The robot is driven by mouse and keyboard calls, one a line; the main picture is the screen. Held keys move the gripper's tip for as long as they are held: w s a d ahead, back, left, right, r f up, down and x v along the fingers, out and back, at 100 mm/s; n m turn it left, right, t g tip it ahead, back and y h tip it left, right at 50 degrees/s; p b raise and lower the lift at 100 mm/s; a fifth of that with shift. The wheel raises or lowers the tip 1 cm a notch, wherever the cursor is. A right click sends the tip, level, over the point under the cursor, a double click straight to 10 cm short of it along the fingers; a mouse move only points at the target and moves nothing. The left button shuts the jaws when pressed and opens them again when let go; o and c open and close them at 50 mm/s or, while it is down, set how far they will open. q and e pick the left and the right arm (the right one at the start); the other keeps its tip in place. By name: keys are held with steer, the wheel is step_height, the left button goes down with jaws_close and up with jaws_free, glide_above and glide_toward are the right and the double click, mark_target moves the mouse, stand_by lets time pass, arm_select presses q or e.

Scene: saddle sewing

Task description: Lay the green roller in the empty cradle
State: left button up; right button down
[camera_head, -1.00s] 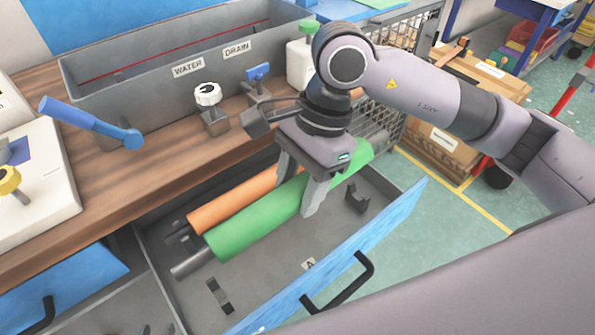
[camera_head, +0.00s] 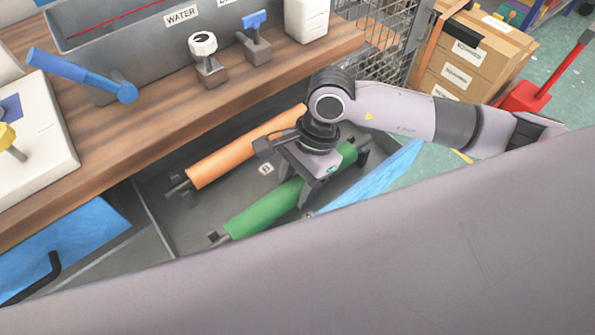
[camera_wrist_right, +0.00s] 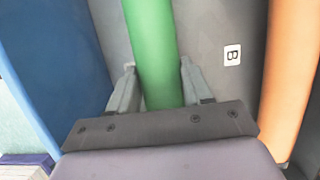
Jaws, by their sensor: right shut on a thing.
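The green roller (camera_head: 262,211) lies lengthwise along the front part of the open drawer, beside and apart from the orange roller (camera_head: 235,152). My right gripper (camera_head: 298,186) is shut around the middle of the green roller, which also shows between the fingers in the right wrist view (camera_wrist_right: 152,50). Dark cradle brackets (camera_head: 214,237) show at the green roller's ends. I cannot tell whether the roller rests in them or hangs just above. My left gripper is not in view.
A label B (camera_head: 265,169) is on the drawer floor between the rollers. The wooden worktop (camera_head: 150,120) overhangs the drawer's back. The blue drawer front (camera_head: 375,180) is close in front of the green roller. My own grey arm hides much of the foreground.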

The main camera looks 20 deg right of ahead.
steer(key=shift+c, duration=2.3)
jaws_free()
steer(key=shift+d+f, duration=0.1)
steer(key=shift+f, duration=0.15)
steer(key=v, duration=1.2)
steer(key=shift+r, duration=0.1)
